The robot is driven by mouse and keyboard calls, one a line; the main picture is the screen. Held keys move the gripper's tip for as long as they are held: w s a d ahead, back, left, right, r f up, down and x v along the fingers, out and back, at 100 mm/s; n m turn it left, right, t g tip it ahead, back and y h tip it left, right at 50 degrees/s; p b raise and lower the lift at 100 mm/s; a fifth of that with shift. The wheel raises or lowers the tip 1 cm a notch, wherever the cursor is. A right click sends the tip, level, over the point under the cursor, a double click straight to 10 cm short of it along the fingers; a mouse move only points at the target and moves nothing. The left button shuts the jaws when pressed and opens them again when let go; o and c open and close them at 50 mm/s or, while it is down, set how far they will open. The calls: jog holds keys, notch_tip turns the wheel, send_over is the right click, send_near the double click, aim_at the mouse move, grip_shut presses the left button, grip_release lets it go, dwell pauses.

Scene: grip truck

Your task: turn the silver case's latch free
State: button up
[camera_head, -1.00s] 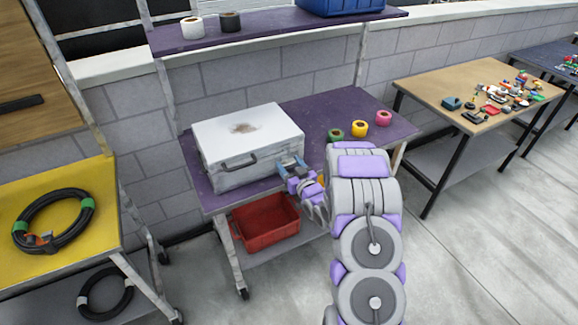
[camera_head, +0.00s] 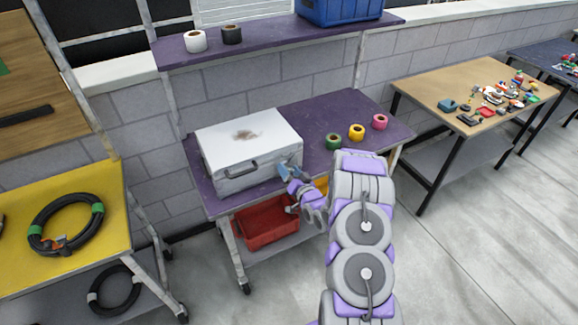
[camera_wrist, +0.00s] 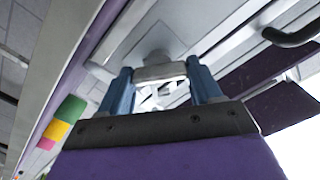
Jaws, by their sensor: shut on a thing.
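The silver case (camera_head: 245,140) lies flat with its lid down on the purple bench. Its dark handle (camera_head: 240,166) is on the front side, and also shows at the right of the wrist view (camera_wrist: 291,36). My gripper (camera_head: 288,172) is at the right end of the case's front. In the wrist view its two blue fingers (camera_wrist: 160,80) stand on either side of the small metal latch (camera_wrist: 158,72) and are shut on it. The latch is hidden behind my gripper in the head view.
Green, yellow and pink tape rolls (camera_head: 356,132) stand on the purple bench (camera_head: 308,105) right of the case. A red bin (camera_head: 266,222) sits on the shelf below. A yellow table (camera_head: 95,195) with a black cable coil stands at left.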

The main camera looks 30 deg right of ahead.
jog(key=m+p, duration=0.1)
jog(key=m, duration=0.4)
jog(key=shift+d+m+p, duration=0.15)
jog(key=shift+m+p, duration=0.15)
jog(key=shift+p, duration=0.1)
jog(key=m, duration=0.5)
jog(key=shift+f+m, duration=0.2)
jog(key=shift+m, duration=0.1)
jog(key=shift+s, duration=0.1)
jog(key=o, duration=1.1)
jog(key=shift+d, duration=0.2)
jog(key=shift+c, duration=0.2)
jog(key=s+p, duration=0.1)
jog(key=s, duration=1.6)
jog(key=shift+d+p, duration=0.3)
jog(key=shift+s+f, duration=0.1)
